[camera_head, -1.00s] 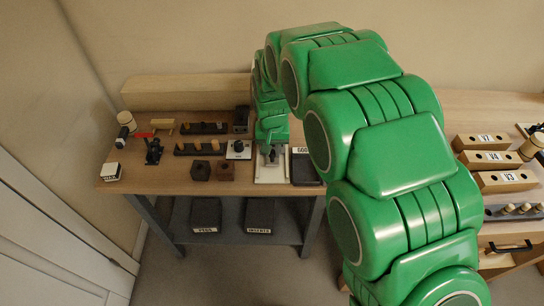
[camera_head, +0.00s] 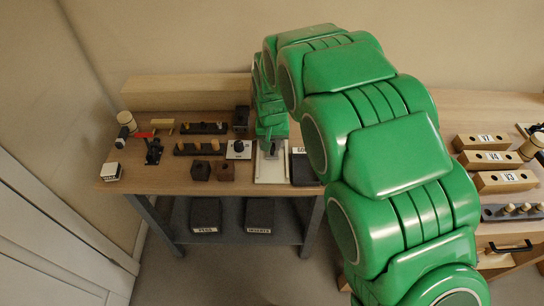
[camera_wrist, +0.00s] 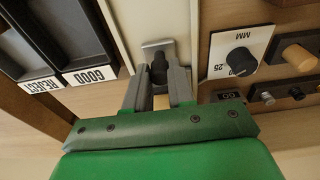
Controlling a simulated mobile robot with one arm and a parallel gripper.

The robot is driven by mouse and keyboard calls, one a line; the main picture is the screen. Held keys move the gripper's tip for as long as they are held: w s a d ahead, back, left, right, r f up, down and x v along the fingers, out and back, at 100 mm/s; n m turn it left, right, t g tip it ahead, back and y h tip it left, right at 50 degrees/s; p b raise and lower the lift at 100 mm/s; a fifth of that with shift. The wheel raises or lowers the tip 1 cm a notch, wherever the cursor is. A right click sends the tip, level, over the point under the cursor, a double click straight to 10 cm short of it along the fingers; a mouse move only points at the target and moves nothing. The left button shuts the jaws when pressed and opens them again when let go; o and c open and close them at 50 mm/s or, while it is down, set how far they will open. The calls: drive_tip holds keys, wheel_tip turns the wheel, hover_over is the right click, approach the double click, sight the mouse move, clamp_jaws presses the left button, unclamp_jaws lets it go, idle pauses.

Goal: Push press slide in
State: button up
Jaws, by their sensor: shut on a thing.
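The press stands near the right end of the left bench, and its pale base plate (camera_head: 271,178) shows below my gripper (camera_head: 270,149) in the head view. In the wrist view the pale plate (camera_wrist: 153,22) runs up the picture, with a grey metal upright piece (camera_wrist: 149,46) on it. My gripper (camera_wrist: 159,76) has its two grey fingers on either side of a dark knob (camera_wrist: 159,64) in front of that piece, shut on it. A light tan block (camera_wrist: 161,102) shows between the fingers. The slide's travel is hard to see; my arm covers much of the press.
Dark trays labelled GOOD (camera_wrist: 86,76) and REJECT (camera_wrist: 42,84) lie beside the press. A dial plate (camera_wrist: 238,60) stands close on the other side. Two dark blocks (camera_head: 201,171) and peg racks (camera_head: 198,148) lie further left. Bare bench (camera_head: 150,185) shows at the front left.

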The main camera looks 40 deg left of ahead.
drive_tip(key=shift+w+a+r+t+y, duration=0.1)
drive_tip(key=shift+w+a+t+y, duration=0.5)
drive_tip(key=shift+w+a, duration=0.5)
drive_tip(key=shift+w, duration=0.1)
drive_tip(key=shift+w+a+t+y, duration=0.5)
drive_tip(key=shift+a, duration=0.05)
drive_tip(key=o, duration=0.8)
drive_tip(key=shift+c, duration=0.2)
drive_tip(key=v, duration=0.7)
